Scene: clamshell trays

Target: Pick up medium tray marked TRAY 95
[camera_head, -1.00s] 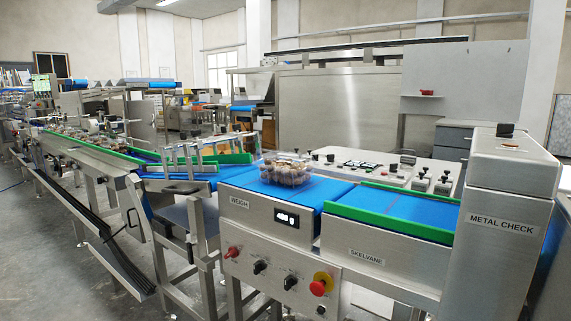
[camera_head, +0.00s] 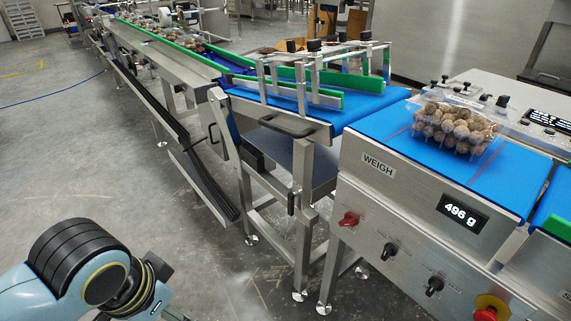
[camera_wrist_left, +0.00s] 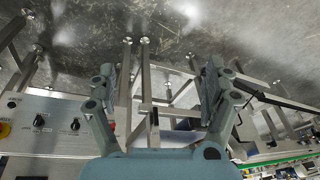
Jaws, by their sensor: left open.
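A clear clamshell tray (camera_head: 455,128) filled with brown round items sits on the blue weigh belt (camera_head: 385,125) in the head view. No TRAY 95 marking can be read on it. My left arm comes in at the bottom left of the head view, far from the tray, and its gripper is out of that picture. In the left wrist view my left gripper (camera_wrist_left: 158,80) is open and empty, with its fingers spread over the floor and metal frame legs. The tray is not visible there. My right gripper is in neither view.
The weigh unit's display (camera_head: 462,212) reads 496 g, with knobs and a red-yellow stop button (camera_head: 490,307) below. A green-railed infeed conveyor (camera_head: 300,90) with upright metal guides stands left of the tray.

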